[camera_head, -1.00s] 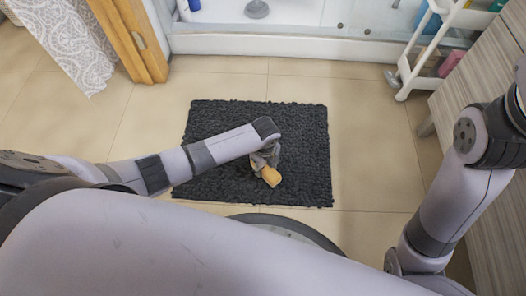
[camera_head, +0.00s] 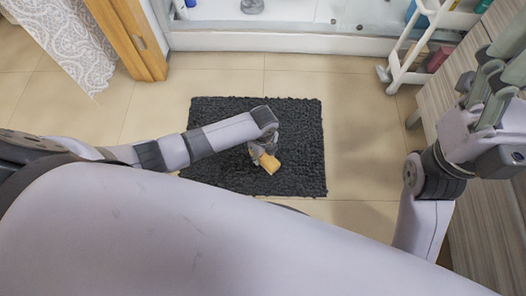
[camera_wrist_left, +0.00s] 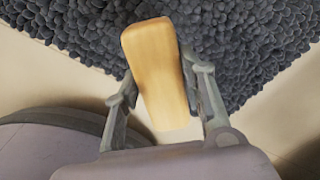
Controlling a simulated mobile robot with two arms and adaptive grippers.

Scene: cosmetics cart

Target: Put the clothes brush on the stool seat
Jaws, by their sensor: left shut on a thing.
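The clothes brush (camera_head: 269,163) shows as a yellow-tan wooden block; its bristles are not visible. My left gripper (camera_head: 260,152) is shut on it, above the dark shaggy mat in the head view. In the left wrist view the brush (camera_wrist_left: 157,62) stands lengthwise between the two fingers of the left gripper (camera_wrist_left: 162,88). My right gripper (camera_head: 492,92) is at the right edge of the head view, holding nothing that I can see. Its fingers are partly cut off, so its opening is unclear. I cannot make out the stool seat in either view.
The dark mat (camera_head: 225,115) lies on beige floor tiles (camera_head: 365,150). A shower tray edge (camera_head: 280,43) runs along the back. A white rack (camera_head: 412,50) stands back right, beside a wood-grain cabinet (camera_head: 440,100). A patterned curtain (camera_head: 65,40) and a wooden frame (camera_head: 132,40) are at left.

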